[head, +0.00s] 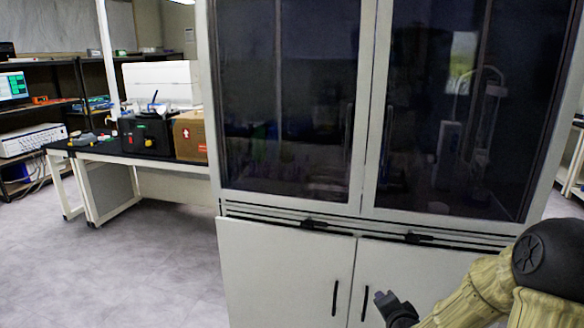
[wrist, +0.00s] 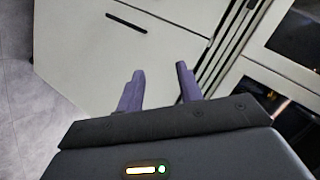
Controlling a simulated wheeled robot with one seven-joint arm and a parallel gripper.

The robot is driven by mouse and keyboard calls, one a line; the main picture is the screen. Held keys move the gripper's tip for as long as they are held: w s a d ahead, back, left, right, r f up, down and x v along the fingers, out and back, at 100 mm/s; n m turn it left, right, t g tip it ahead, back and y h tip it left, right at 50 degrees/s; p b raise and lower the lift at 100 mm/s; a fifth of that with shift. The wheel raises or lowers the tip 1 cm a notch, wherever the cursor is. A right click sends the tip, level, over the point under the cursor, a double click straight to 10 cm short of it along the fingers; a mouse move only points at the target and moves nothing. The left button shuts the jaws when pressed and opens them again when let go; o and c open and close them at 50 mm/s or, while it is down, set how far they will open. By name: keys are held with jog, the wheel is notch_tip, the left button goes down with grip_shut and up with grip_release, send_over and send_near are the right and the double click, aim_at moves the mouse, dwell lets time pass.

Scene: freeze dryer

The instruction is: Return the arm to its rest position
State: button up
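My gripper (wrist: 160,88) shows in the wrist view with its two purple-grey fingers apart and nothing between them. In the head view my gripper (head: 383,298) is small at the lower right, in front of the lower cabinet doors. My arm, in a tan cover with a black joint cap, reaches in from the lower right corner. Whether the gripper touches the cabinet cannot be told; it looks apart from it.
A tall cabinet (head: 366,100) with dark glass upper doors and white lower doors (head: 285,275) stands right ahead. A bench (head: 170,160) with a cardboard box (head: 190,136) and a black box (head: 145,136) is at the left. The grey floor (head: 130,265) at left is clear.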

jog(key=s+a+n+g, duration=0.4)
jog(key=s+n+g, duration=0.15)
jog(key=s, duration=0.45)
jog(key=s+a+n+g, duration=0.45)
jog(key=s+n, duration=0.25)
jog(key=s, duration=0.3)
jog(key=w+p+v, duration=0.1)
jog(key=p+v, duration=0.7)
jog(key=w+r+p+v, duration=0.1)
jog(key=w+p+v, duration=0.1)
jog(key=p+v, duration=0.6)
jog(key=shift+w+d+p, duration=0.45)
jog(key=shift+w, duration=0.1)
jog(key=shift+c, duration=0.3)
